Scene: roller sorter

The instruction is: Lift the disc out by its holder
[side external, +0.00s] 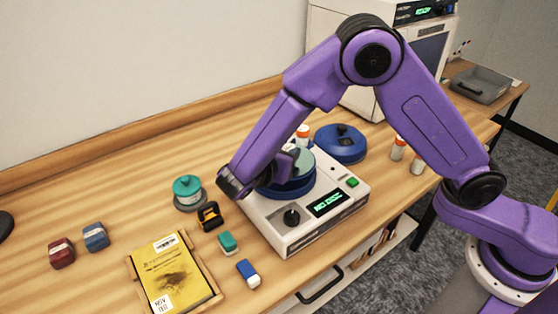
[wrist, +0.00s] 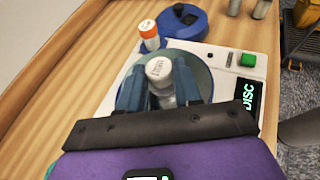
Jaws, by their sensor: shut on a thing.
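In the wrist view, my gripper (wrist: 163,90) is shut on a pale upright holder (wrist: 159,70) with a rounded, marked top. The grey-green disc (wrist: 204,74) spreads out beneath the holder and fingers. In the side view the disc (side external: 304,160) shows just above the blue round bowl (side external: 291,188) of the sorter (side external: 283,239), partly hidden by my wrist. I cannot tell how wide the gap between disc and bowl is. The sorter's display (side external: 328,203) reads "NO DISC". The fingertips are mostly hidden in the side view.
A blue lid (side external: 340,145) and an orange-capped bottle (side external: 302,133) stand behind the sorter's bowl. A teal-topped jar (side external: 187,190), a black-and-orange item (side external: 209,215), small blocks and a yellow book (side external: 173,274) lie to the left. Two bottles (side external: 398,147) stand at right.

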